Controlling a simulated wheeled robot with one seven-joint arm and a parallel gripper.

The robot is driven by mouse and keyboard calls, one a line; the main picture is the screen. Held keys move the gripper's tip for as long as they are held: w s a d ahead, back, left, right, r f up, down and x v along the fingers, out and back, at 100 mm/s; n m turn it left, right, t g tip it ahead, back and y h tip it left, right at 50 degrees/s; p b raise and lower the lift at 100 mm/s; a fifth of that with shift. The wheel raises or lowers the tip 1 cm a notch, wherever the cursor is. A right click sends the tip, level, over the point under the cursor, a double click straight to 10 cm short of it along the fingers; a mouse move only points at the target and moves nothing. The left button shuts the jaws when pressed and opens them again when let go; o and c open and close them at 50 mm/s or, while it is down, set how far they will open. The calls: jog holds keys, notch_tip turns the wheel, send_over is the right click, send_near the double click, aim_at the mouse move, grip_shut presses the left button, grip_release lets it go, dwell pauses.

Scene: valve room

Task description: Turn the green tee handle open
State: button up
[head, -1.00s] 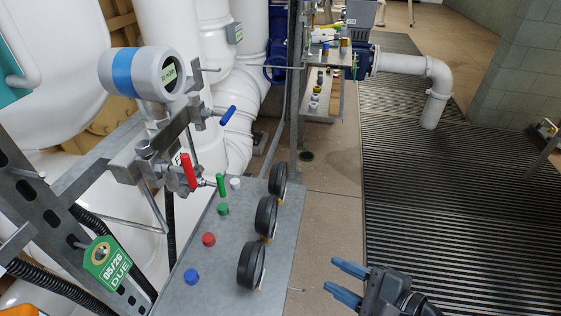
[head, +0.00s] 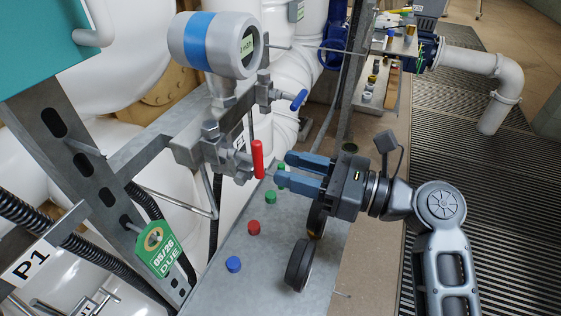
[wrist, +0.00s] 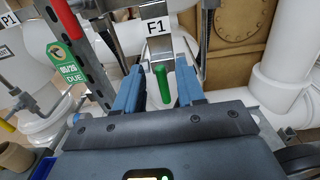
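The green tee handle (wrist: 162,84) stands upright in the wrist view, in the gap between my two fingers. A little of the green handle (head: 281,168) shows between the fingertips in the head view. My gripper (head: 284,169) is open, its blue fingers pointing left toward the valve manifold (head: 222,155). In the wrist view my gripper (wrist: 159,78) has a visible gap on each side of the handle, so neither finger appears to touch it. How deep the handle sits between the fingers is hard to tell.
A red handle (head: 257,159) is just left of my fingertips, and a blue handle (head: 298,100) is above. A transmitter (head: 230,45) stands over the manifold. Open floor grating lies right.

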jog(key=shift+x, duration=1.4)
jog(key=shift+c, duration=0.3)
grip_shut()
